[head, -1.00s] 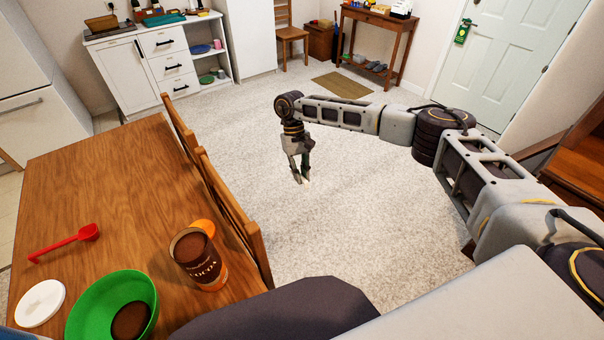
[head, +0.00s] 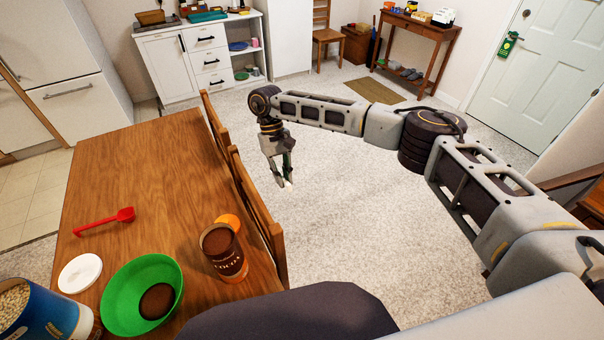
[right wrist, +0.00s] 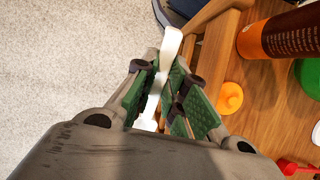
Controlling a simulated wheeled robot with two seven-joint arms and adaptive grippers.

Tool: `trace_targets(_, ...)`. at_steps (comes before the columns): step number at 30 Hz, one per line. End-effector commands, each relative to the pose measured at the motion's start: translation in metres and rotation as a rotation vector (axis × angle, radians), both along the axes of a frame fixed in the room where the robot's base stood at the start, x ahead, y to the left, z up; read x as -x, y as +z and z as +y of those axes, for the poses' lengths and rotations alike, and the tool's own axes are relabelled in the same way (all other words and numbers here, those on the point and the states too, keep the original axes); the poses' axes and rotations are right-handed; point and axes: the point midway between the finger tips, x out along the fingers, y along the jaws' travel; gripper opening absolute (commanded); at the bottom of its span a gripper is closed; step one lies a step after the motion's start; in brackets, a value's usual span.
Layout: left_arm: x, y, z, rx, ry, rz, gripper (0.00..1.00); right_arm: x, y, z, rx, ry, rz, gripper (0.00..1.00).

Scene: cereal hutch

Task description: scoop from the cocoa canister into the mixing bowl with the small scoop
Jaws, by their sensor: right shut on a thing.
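The brown cocoa canister (head: 232,262) stands open on the table, its dark contents showing at the top; it also shows in the right wrist view (right wrist: 290,38). The green mixing bowl (head: 117,297) is left of it, with a brown cocoa patch inside. My right gripper (head: 287,184) is over the carpet beyond the chairs, away from the table. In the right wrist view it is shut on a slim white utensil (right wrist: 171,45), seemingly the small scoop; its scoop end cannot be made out. My left gripper is out of view.
A red scoop (head: 105,221), a white lid (head: 80,273) and an orange round piece (head: 230,220) lie on the wooden table (head: 140,170). A blue container (head: 40,318) stands at the lower left. Chair backs (head: 250,205) line the table's right edge. Open carpet surrounds my right gripper.

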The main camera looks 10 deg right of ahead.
Motion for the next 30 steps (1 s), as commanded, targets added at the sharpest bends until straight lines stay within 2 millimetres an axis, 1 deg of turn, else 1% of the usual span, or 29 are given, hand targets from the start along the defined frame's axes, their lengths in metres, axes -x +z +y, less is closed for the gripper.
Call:
trace_targets(1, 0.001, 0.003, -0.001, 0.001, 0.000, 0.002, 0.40, 0.004, 0.009, 0.014, 0.000, 0.019, 0.000, 0.00)
trace_targets(8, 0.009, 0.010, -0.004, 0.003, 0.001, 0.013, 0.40, 0.026, 0.038, 0.070, 0.000, 0.083, 0.003, 0.00)
trace_targets(9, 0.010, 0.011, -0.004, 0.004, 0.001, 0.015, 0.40, 0.032, 0.043, 0.079, 0.001, 0.094, 0.004, 0.00)
trace_targets(14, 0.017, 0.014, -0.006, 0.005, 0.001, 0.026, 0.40, 0.053, 0.064, 0.117, 0.000, 0.117, 0.007, 0.00)
trace_targets(18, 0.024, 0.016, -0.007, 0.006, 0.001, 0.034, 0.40, 0.076, 0.082, 0.146, 0.001, 0.119, 0.010, 0.00)
trace_targets(24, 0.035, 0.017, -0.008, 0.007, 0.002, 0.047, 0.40, 0.112, 0.105, 0.184, 0.002, 0.072, 0.015, 0.00)
trace_targets(30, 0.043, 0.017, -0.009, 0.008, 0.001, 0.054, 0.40, 0.140, 0.120, 0.206, 0.002, -0.019, 0.018, 0.00)
